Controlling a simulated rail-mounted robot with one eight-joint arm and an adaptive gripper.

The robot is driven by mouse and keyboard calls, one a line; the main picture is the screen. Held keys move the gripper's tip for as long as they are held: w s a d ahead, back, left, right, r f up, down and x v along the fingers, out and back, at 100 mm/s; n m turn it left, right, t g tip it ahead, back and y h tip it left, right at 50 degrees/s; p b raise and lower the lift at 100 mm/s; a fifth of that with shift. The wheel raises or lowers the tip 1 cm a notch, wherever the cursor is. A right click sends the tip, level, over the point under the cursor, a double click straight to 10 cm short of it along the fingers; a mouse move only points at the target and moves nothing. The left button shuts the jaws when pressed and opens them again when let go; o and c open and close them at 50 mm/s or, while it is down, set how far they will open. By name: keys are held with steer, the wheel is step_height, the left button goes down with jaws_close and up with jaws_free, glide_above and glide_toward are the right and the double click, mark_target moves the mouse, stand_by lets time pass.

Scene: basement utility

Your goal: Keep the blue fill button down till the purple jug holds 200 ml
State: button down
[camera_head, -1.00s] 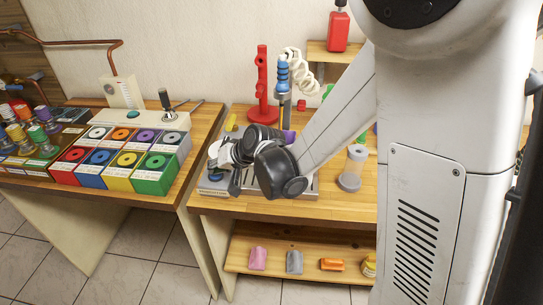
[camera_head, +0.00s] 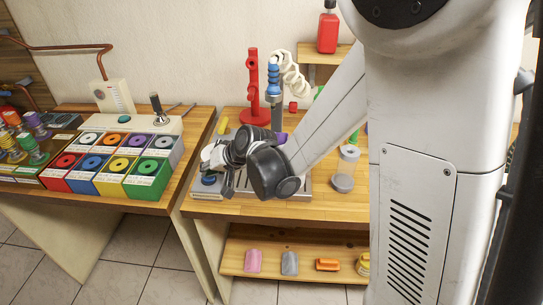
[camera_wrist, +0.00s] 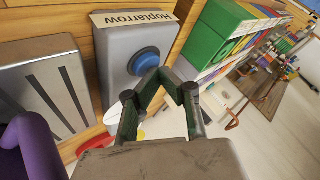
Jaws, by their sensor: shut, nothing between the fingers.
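The blue button (camera_wrist: 147,62) is round and sits on a grey box (camera_wrist: 118,38) labelled "Hoplarrow". In the head view the button (camera_head: 208,180) shows at the left of the right-hand bench. My gripper (camera_wrist: 171,80) is shut and empty. In the wrist view its tips overlap the lower right edge of the button; I cannot tell whether they touch it. The purple jug (camera_wrist: 38,145) is partly in view at the lower left of the wrist view. In the head view only a sliver of the jug (camera_head: 282,138) shows behind my arm. Its fill level cannot be seen.
A slotted metal tray (camera_wrist: 42,90) lies beside the button box. A blue-handled tap (camera_head: 274,80) and a red stand (camera_head: 254,90) stand behind. Coloured boxes (camera_head: 100,170) fill the left bench. A clear cylinder (camera_head: 343,183) stands right of my arm.

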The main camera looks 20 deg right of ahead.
mark_target(210, 178)
steer(key=shift+r, duration=0.6)
steer(key=shift+r+p, duration=1.8)
steer(key=shift+r, duration=0.75)
steer(key=s+d+r+h+b, duration=0.2)
steer(key=s+d+r+h, duration=0.1)
steer(key=s+d, duration=0.6)
steer(key=s+d+r+h+b, duration=0.2)
steer(key=s+d, duration=0.6)
steer(key=s, duration=0.8)
steer(key=shift+s+d+r+h, duration=0.25)
steer(key=shift+d+r+h, duration=0.1)
steer(key=shift+r+h, duration=0.35)
steer(key=shift+r, duration=0.1)
